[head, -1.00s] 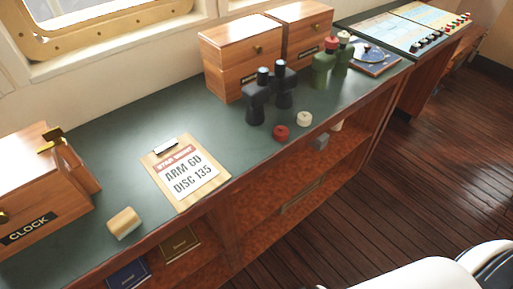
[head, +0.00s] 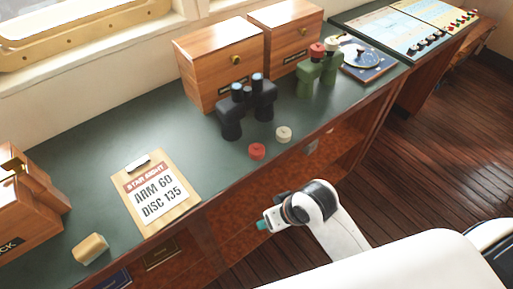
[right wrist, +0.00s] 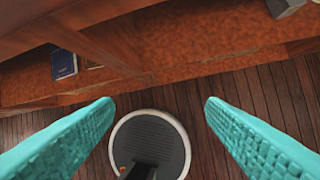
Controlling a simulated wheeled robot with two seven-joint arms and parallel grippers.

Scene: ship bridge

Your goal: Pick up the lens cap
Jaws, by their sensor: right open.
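Two small round caps lie on the green counter in the head view: a red one (head: 257,151) and a cream-white one (head: 284,134). They are just in front of the black binoculars (head: 246,106), whose lens ends face up. Green binoculars (head: 319,70) stand farther back, with a red cap and a white cap on top. I cannot tell which cap the task means. My right gripper (head: 265,223) is in front of the counter edge, apart from the caps. Its teal fingers (right wrist: 158,105) are open and empty in the right wrist view. My left gripper is not in view.
A clipboard (head: 156,192) and a tan block (head: 90,249) lie on the counter to the left. Wooden boxes (head: 221,62) stand behind the binoculars. Open shelves under the counter hold a blue book (right wrist: 64,64). The wooden floor (head: 420,170) is clear.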

